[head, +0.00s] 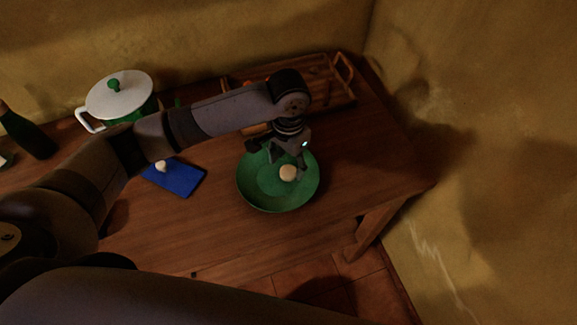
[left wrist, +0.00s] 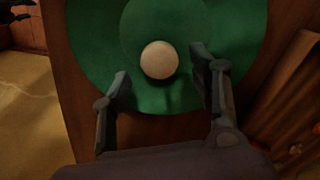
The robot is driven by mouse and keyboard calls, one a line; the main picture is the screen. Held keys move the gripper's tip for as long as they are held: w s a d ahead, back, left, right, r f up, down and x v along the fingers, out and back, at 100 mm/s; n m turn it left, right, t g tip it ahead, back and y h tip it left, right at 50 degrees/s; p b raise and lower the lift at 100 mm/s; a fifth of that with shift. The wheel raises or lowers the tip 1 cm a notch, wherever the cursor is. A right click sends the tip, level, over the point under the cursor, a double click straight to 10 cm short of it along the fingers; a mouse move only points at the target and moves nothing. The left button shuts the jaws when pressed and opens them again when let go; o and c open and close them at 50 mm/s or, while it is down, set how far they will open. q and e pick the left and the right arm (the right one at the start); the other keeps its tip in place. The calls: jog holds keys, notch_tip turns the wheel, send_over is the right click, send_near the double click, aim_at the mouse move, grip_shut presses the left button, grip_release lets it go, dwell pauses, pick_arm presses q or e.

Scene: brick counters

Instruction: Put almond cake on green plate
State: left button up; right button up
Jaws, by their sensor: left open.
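The green plate (head: 262,198) lies on the wooden table toward its right end. A small round pale cake (head: 288,173), which looks like the almond cake, rests on the plate. My left gripper (head: 282,163) is over the plate, its fingers pointing down close to the cake. In the left wrist view the cake (left wrist: 159,60) lies on the green plate (left wrist: 95,40), just beyond and between the two open fingertips (left wrist: 160,70). The fingers stand apart from it on both sides. My right gripper cannot be made out in the head view.
A blue board (head: 181,181) with a small white item (head: 161,166) lies left of the plate. A white-and-green pot (head: 118,98) and dark bottle (head: 28,134) stand farther left. A wooden tray (head: 330,88) is behind the plate. The table's front (head: 240,240) is clear.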

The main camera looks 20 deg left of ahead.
aim_at(289, 170)
pick_arm(q)
notch_tip(289, 170, up, 10)
jog(key=shift+f+b, duration=0.25)
jog(key=shift+b, duration=0.2)
